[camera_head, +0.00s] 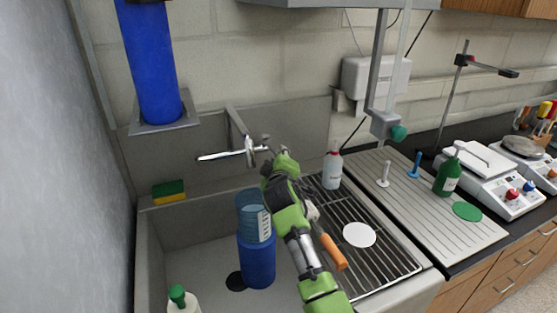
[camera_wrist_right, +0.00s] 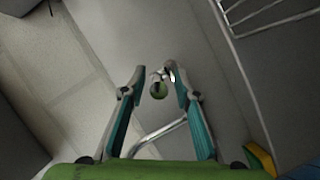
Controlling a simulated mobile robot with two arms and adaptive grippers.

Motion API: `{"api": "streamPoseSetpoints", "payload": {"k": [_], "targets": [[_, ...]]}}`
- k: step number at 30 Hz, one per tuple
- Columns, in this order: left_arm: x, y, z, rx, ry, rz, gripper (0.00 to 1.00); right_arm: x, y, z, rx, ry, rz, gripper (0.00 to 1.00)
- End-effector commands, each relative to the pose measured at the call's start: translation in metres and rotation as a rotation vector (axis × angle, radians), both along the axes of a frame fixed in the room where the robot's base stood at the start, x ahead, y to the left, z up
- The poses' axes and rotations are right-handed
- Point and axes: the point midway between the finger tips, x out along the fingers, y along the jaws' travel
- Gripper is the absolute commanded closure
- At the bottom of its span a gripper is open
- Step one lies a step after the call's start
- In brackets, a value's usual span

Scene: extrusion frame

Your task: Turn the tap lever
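The chrome tap (camera_head: 249,150) is on the grey back wall of the sink, its spout (camera_head: 218,156) reaching left. The tap's small parts sit right beside my right gripper (camera_head: 270,150), and the lever is hard to make out there. In the right wrist view my right gripper (camera_wrist_right: 157,77) has its two fingers apart. I cannot tell whether a finger touches the tap. My left gripper is not in view.
A clear container (camera_head: 253,215) and blue cylinder (camera_head: 257,262) stand in the sink below the tap. A sponge (camera_head: 168,191) lies on the left ledge. A white bottle (camera_head: 332,170), a drying rack (camera_head: 385,262) and an orange-handled tool (camera_head: 333,252) are at right.

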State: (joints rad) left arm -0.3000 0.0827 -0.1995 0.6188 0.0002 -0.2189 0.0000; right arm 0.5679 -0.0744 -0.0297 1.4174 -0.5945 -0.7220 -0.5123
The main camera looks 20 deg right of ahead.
Motion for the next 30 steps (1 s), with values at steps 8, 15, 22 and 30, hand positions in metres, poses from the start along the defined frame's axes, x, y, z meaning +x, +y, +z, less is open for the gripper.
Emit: {"api": "streamPoseSetpoints", "payload": {"k": [8, 15, 22, 30], "targets": [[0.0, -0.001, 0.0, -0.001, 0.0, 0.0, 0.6, -0.022, 0.008, 0.004, 0.001, -0.001, 0.001, 0.71], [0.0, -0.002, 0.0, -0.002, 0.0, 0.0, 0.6, -0.064, 0.022, 0.014, 0.0, 0.0, 0.001, 0.71], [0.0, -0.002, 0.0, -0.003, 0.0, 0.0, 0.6, -0.098, 0.033, 0.021, 0.001, 0.001, 0.002, 0.71], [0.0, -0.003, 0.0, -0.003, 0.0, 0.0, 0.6, -0.111, 0.037, 0.025, 0.0, 0.002, 0.0, 0.71]]}}
